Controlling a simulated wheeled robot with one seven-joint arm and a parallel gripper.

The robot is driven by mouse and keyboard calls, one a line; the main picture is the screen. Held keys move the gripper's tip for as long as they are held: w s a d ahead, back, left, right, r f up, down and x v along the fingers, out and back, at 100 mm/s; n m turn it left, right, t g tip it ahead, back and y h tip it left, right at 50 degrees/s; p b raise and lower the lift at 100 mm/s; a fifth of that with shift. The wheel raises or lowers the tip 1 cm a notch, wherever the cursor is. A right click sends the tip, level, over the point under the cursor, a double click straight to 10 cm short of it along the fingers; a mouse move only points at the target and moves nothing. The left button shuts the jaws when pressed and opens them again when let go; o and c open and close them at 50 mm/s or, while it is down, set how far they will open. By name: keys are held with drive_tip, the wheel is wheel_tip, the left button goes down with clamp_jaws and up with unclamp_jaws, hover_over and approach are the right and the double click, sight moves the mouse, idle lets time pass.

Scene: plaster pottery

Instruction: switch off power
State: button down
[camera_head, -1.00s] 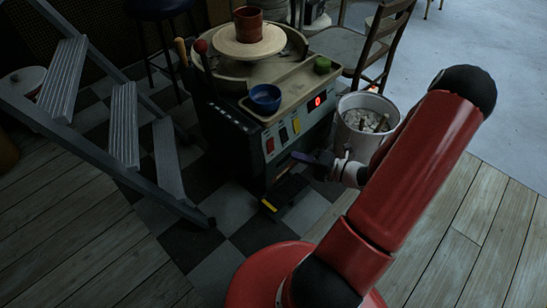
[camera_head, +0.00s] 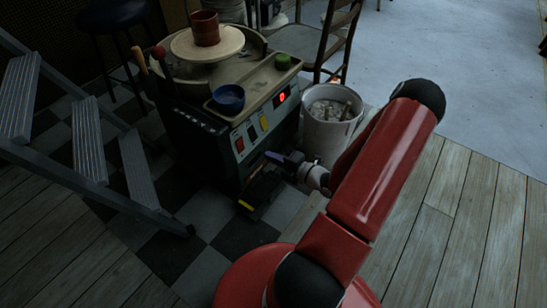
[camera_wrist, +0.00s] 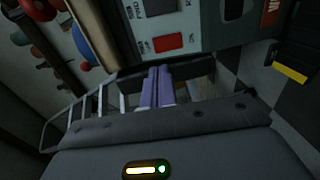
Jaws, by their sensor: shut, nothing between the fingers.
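The pottery wheel machine (camera_head: 205,140) has a sloping dark front panel. The panel bears a red switch (camera_head: 239,143), a yellow switch (camera_head: 264,123) and a lit red display (camera_head: 282,97). My gripper (camera_head: 268,155) is in front of the lower panel, just right of and below the red switch. In the wrist view, its purple fingers (camera_wrist: 155,85) are together and empty. They point toward a panel with a red rectangular control (camera_wrist: 168,42) just past their tips. The fingers look apart from it, but the gap is hard to judge.
A blue bowl (camera_head: 228,99) and a green lump (camera_head: 282,61) sit on the machine's tray. A bucket (camera_head: 326,140) stands right of the machine. A black pedal with a yellow strip (camera_head: 245,205) lies on the floor below. A stepladder (camera_head: 90,140) stands at left.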

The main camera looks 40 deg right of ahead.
sight(241, 142)
drive_tip(key=b+x, duration=0.1)
drive_tip(key=x, duration=0.9)
drive_tip(key=shift+w+a, duration=0.1)
drive_tip(key=shift+w, duration=0.1)
drive_tip(key=shift+w+r+p, duration=0.25)
drive_tip(key=shift+r+p, duration=0.1)
drive_tip(key=shift+p, duration=0.4)
drive_tip(key=shift+f+b, duration=0.35)
drive_tip(key=shift+s+r+p, duration=0.2)
drive_tip(key=shift+r+p, duration=0.05)
drive_tip(key=shift+p, duration=0.1)
drive_tip(key=r+p+v, duration=0.3)
drive_tip(key=v, duration=1)
